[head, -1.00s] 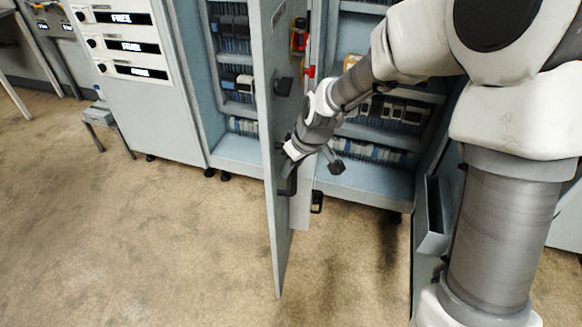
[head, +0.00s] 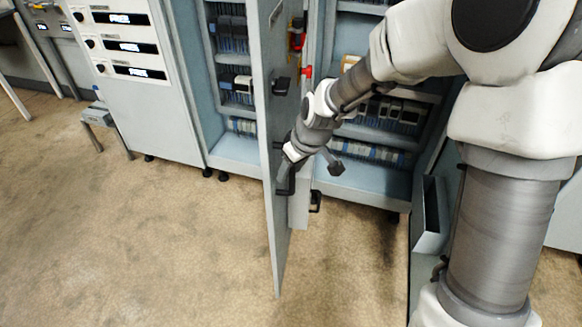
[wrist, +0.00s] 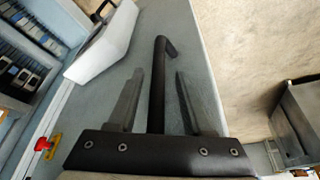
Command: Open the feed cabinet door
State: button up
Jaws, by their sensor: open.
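The feed cabinet door (head: 266,130) appears in the head view as a tall grey panel, seen nearly edge-on and standing out from the cabinet. Its black bar handle (head: 285,184) is on the right face, partly covered by my gripper (head: 286,165). In the wrist view my gripper (wrist: 158,72) is open, with one finger on each side of the black handle (wrist: 158,85). Gaps show between the handle and both fingers, so it is not clamped. The door's grey face (wrist: 195,55) lies behind the handle.
Open cabinet bays with shelves of modules (head: 385,155) stand behind the door. Red switches (head: 307,72) sit above. Carpet (head: 150,250) in front is clear.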

jog(key=shift+w+r, duration=0.1)
jog(key=shift+r, duration=0.05)
jog(key=shift+d+r, duration=0.15)
jog(key=shift+r, duration=0.15)
jog(key=p+v, duration=0.3)
jog(key=v, duration=1.3)
jog(key=shift+s+r+p, duration=0.25)
jog(key=shift+p, duration=0.05)
